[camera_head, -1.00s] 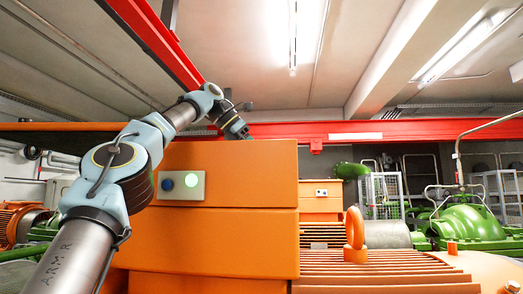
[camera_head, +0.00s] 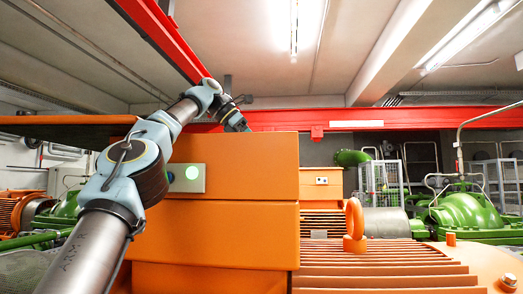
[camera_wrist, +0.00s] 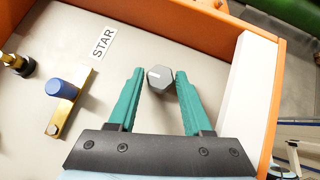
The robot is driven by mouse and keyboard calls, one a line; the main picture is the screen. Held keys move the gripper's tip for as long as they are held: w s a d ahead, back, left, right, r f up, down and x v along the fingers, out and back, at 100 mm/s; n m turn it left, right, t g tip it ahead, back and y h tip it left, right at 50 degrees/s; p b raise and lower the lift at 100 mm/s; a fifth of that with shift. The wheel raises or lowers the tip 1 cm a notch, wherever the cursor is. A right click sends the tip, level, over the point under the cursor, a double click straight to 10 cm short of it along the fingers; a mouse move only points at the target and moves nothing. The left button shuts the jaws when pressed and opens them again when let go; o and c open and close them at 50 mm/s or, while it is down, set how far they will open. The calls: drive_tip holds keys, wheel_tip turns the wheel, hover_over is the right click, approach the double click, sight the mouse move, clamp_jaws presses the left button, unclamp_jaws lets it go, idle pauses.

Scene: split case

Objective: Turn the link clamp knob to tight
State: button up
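In the wrist view a grey hexagonal knob (camera_wrist: 161,79) with a white mark stands on the pale floor of an open orange case (camera_wrist: 190,8). It appears to be the link clamp knob. My gripper (camera_wrist: 159,73) is open, with one teal finger on each side of the knob. The right finger looks closer to it than the left. I cannot tell whether the fingers touch it or how deep they reach. In the head view my arm reaches over the orange case (camera_head: 235,235), which hides the gripper's fingers and the knob.
Left of the knob are a brass bar (camera_wrist: 80,83) with a blue peg (camera_wrist: 60,88), and a partly visible label reading "STAR" (camera_wrist: 104,43). A white block (camera_wrist: 246,85) lines the case's right side, near the right finger. A lifting ring (camera_head: 354,221) stands right of the case.

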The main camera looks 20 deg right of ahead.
drive_tip(key=o, duration=0.3)
idle(0.4)
